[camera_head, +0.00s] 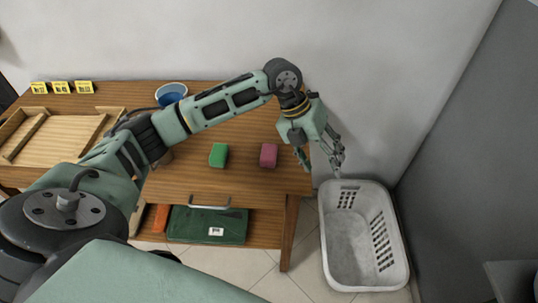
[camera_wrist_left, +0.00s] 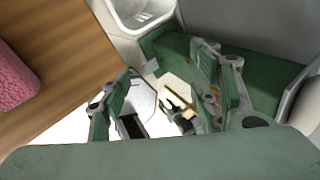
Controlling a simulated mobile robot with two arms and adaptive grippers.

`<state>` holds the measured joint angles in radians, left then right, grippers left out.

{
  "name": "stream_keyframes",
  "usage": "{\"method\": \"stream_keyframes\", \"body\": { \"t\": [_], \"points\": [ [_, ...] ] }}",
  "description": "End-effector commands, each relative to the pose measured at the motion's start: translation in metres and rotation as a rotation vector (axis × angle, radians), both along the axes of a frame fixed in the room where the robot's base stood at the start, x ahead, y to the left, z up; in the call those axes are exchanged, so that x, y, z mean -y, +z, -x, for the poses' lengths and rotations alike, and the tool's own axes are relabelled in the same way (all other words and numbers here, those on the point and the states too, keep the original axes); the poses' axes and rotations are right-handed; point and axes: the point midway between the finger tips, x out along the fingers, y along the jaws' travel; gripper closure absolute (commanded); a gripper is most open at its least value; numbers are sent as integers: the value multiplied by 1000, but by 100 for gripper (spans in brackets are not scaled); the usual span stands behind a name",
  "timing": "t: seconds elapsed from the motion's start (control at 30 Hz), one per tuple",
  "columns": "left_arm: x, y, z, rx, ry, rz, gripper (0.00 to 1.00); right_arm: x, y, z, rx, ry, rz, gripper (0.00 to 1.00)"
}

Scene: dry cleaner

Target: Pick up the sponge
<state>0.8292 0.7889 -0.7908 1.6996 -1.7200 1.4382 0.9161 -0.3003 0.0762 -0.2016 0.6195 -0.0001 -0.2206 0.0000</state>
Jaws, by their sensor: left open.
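A pink sponge-like block (camera_head: 268,155) lies on the wooden table near its right end. A similar green block (camera_head: 218,155) lies to its left, with a gap between them. The pink block also shows in the left wrist view (camera_wrist_left: 14,82), cut off at the left edge, with a rough, porous surface. My left gripper (camera_head: 321,165) is open and empty, pointing down just past the table's right edge, to the right of the pink block. Its spread fingers also show in the left wrist view (camera_wrist_left: 163,72), with nothing between them. My right gripper is not in view.
A white laundry basket (camera_head: 340,265) stands on the floor right of the table (camera_head: 240,185). A blue bowl (camera_head: 171,92), a wooden tray (camera_head: 60,120) and yellow number cards (camera_head: 61,87) are farther left. A green case (camera_head: 190,226) lies on the lower shelf. Walls close off back and right.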

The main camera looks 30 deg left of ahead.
Motion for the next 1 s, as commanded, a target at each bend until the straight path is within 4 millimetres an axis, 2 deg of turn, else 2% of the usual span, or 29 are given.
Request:
{"method": "stream_keyframes", "body": {
  "t": [0.03, 0.1, 0.2, 0.3, 0.57, 0.77, 0.9, 1.0],
  "points": [
    [-39, 1, -6, -24, 41, -123, 43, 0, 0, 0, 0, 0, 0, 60],
    [-84, 4, -7, -66, 98, -268, 43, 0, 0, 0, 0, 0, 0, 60],
    [-128, 11, -5, -110, 166, -402, 43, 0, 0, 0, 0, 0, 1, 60],
    [-149, 13, -2, -135, 202, -467, 43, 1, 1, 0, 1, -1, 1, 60],
    [-154, -11, 1, -144, 209, -482, 43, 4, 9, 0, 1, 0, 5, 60],
    [-156, -39, 3, -145, 206, -481, 43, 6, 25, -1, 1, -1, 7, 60],
    [-155, -57, 2, -142, 206, -480, 43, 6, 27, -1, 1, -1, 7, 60],
    [-155, -62, 1, -139, 205, -479, 43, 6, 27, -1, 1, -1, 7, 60]
  ]
}}
